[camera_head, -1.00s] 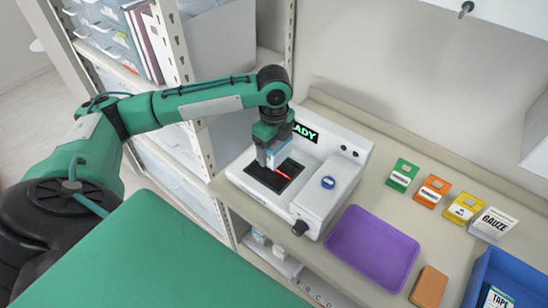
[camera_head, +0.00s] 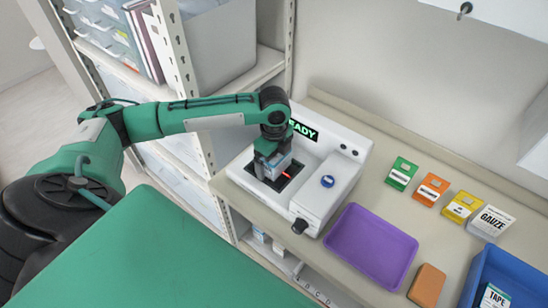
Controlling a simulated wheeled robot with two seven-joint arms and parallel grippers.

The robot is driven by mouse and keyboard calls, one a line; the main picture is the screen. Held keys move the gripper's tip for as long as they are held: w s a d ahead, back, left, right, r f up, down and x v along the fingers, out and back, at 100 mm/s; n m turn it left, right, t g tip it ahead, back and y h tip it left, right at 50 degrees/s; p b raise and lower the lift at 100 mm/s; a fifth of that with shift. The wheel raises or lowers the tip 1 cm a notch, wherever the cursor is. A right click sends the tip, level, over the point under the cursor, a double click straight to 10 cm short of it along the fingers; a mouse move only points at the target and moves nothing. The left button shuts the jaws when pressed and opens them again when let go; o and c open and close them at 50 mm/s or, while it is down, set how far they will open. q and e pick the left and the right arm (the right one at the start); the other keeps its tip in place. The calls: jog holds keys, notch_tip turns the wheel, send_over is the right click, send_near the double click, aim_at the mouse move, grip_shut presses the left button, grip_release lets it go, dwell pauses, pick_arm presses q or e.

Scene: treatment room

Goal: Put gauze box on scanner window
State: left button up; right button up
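The scanner (camera_head: 333,172) is a white machine with a lit READY display. A white box lettered GAUZE (camera_head: 491,223) stands on the counter at the right. My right gripper is not in view.
Green (camera_head: 401,173), orange (camera_head: 431,189) and yellow (camera_head: 462,206) boxes stand in a row by the GAUZE box. A purple tray (camera_head: 371,246), a brown block (camera_head: 427,286) and a blue bin (camera_head: 480,272) holding a TAPE box (camera_head: 495,297) lie nearer. Shelving stands at the left.

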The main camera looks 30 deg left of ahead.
pick_arm(q)
jog(key=shift+r, duration=0.2)
notch_tip(320, 180, up, 12)
jog(key=shift+b, duration=1.05)
jog(key=shift+s+f, duration=0.1)
